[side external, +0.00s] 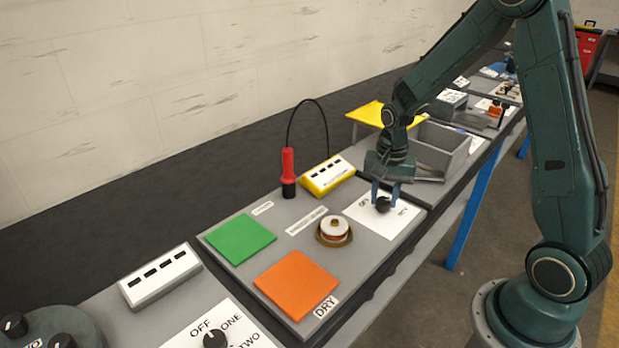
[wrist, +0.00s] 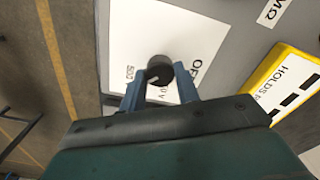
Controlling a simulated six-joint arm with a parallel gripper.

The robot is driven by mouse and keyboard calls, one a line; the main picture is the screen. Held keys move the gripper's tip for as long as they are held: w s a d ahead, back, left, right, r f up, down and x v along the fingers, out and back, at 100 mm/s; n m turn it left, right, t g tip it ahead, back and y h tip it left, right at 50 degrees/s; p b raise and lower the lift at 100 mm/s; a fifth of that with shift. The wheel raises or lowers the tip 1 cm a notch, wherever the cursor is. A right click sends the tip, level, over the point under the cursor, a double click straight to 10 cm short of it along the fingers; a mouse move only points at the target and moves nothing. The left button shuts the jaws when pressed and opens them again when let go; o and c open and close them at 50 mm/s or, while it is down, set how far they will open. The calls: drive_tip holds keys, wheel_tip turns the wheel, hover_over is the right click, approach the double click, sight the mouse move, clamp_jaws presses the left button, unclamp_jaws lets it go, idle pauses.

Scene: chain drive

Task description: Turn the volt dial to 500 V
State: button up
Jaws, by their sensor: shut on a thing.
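The volt dial is a small black knob (side external: 382,204) on a white card (side external: 400,222) on the grey board. In the wrist view the dial (wrist: 159,68) sits between the two blue fingers of my gripper (wrist: 159,88), which is shut on it. My gripper (side external: 384,192) points down at the dial in the side view. In the wrist view, OFF is to the right of the dial, 500 to its left, and another label is partly hidden between the fingers. A pale mark on the knob seems to face lower left; its exact setting is too small to tell.
The board also carries a green pad (side external: 240,239), an orange pad (side external: 297,285) and a round brass-and-white part (side external: 334,230). A yellow block (side external: 327,177) and a red-handled probe (side external: 288,170) stand behind. A grey bin (side external: 440,147) is beyond my gripper.

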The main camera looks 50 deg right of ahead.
sight(384, 200)
drive_tip(key=shift+r+m, duration=0.1)
drive_tip(key=shift+m, duration=0.3)
drive_tip(key=o, duration=1)
drive_tip(key=shift+c, duration=0.2)
drive_tip(key=shift+r, duration=0.1)
wheel_tip(384, 200, up, 14)
drive_tip(key=shift+f, duration=0.2)
